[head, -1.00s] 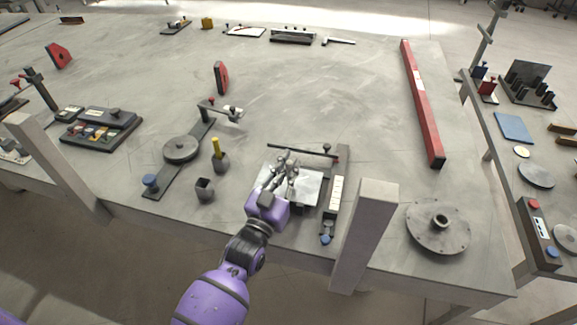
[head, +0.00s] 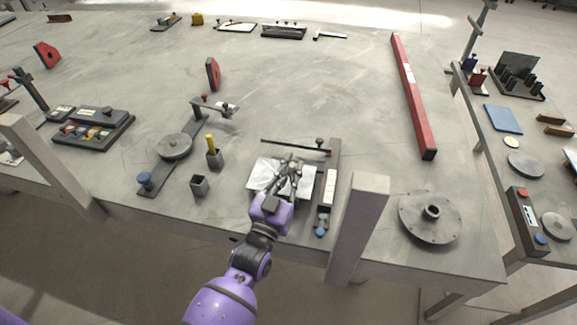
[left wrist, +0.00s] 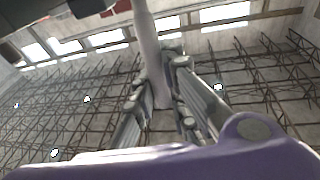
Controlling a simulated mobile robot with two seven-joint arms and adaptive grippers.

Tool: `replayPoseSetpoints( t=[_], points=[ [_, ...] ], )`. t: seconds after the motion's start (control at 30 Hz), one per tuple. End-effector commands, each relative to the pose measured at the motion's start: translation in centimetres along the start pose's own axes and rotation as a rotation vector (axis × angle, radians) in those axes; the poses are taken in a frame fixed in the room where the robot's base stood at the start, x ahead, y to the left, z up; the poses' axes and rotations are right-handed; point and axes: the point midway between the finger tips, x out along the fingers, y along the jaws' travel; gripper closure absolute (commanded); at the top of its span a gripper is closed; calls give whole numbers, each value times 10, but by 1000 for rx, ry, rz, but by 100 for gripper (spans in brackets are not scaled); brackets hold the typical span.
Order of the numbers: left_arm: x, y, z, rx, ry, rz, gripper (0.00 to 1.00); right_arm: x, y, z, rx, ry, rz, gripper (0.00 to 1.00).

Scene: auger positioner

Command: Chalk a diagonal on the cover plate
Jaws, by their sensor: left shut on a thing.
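The cover plate, a bright square metal plate (head: 262,172), lies near the table's front edge. My left gripper (head: 290,168) is over it, fingers close together, and hides part of its surface. In the left wrist view my left gripper (left wrist: 160,95) is shut on a pale round stick (left wrist: 146,38), which looks like the chalk. The stick runs upward in that picture out of the fingers. I cannot tell whether its tip touches the plate, or whether there is a line on the plate. My right gripper is not in view.
A dark bar (head: 290,147) with a knob lies behind the plate. A rail with white blocks (head: 328,188) and a grey post (head: 358,225) stand to its right. To the left are a dark square cup (head: 200,186) and a holder with a yellow stick (head: 211,146).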

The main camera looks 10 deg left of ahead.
Motion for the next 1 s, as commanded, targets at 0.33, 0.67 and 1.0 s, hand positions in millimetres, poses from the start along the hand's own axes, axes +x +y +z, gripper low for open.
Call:
replayPoseSetpoints(
  t=[0.33, 0.67, 1.0],
  points=[
    [-4, 8, 0, -2, -3, 0, 100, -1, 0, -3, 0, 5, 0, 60],
    [-10, 20, -3, -2, -2, -1, 100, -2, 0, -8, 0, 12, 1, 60],
    [-14, 30, -4, -1, -2, 0, 100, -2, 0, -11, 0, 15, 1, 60]
  ],
)
